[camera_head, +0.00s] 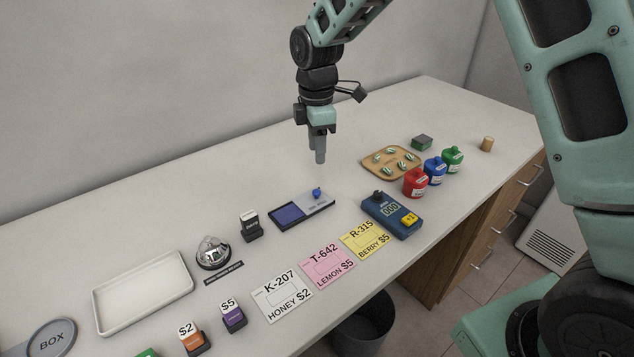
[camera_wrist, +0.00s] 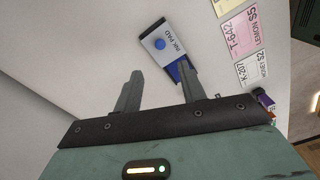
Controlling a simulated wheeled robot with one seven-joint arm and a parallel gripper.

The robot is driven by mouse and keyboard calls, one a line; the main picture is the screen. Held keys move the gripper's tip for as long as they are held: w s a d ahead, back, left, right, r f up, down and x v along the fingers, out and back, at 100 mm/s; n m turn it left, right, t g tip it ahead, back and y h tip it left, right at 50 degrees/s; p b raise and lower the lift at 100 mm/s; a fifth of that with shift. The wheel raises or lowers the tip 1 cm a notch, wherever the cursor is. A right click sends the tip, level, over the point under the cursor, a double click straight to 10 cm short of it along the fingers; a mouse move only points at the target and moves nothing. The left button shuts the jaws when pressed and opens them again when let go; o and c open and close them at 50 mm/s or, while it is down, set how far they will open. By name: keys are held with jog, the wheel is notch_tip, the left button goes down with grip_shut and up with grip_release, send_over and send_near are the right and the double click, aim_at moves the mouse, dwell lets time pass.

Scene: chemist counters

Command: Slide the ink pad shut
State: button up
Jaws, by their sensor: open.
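The ink pad (camera_head: 289,214) lies on the counter, a dark tray with a blue pad showing at its left part. Its light grey sliding lid (camera_head: 314,203) with a blue knob (camera_head: 316,193) covers the right part, so the pad is partly open. In the wrist view the ink pad's lid (camera_wrist: 167,54) shows its printed name and knob, and part of the pad is hidden behind a finger. My gripper (camera_head: 320,160) is above the counter, behind the ink pad and apart from it. In the wrist view my gripper (camera_wrist: 160,88) has its two fingers spread with nothing between them.
A dark stamp (camera_head: 250,228) stands left of the ink pad, with a bell (camera_head: 212,252) and white tray (camera_head: 142,292) farther left. A blue device (camera_head: 391,215) is to the right. Price cards (camera_head: 327,267) lie in front. The counter behind the ink pad is clear.

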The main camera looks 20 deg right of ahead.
aim_at(316, 191)
notch_tip(316, 191, down, 11)
jog(key=shift+f+p, duration=0.15)
jog(key=shift+p, duration=0.55)
